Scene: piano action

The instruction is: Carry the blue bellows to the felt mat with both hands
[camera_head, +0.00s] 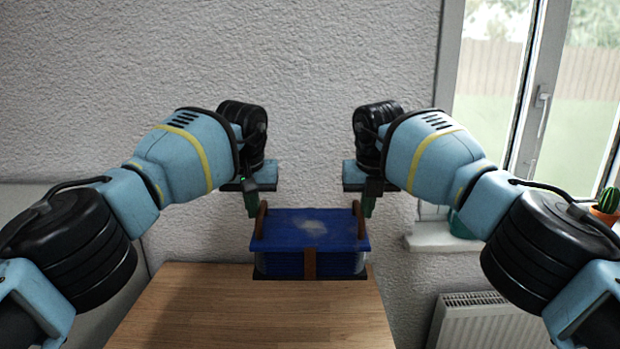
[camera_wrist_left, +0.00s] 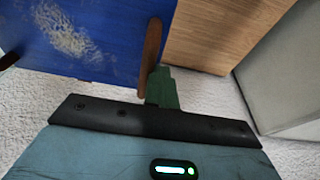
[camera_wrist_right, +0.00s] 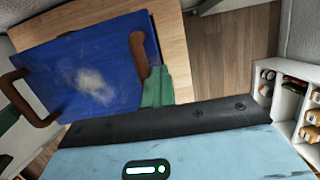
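The blue bellows (camera_head: 330,240) is a flat blue box with a pale worn patch on top, a brown strap at the front and a brown handle at each side. It looks level at the far edge of the table; I cannot tell if there is a gap beneath it. My left gripper (camera_head: 252,206) has its green fingers together on the left handle (camera_wrist_left: 151,45). My right gripper (camera_head: 369,205) is likewise shut on the right handle (camera_wrist_right: 138,53). The bellows also shows in the right wrist view (camera_wrist_right: 60,75). I see no felt mat in any view.
The wooden table (camera_head: 230,315) is bare in front of the bellows. A textured wall stands close behind. At right are a window sill (camera_head: 440,238) with a cactus pot (camera_head: 604,213) and a radiator (camera_head: 470,318). White shelves (camera_wrist_right: 290,95) show in the right wrist view.

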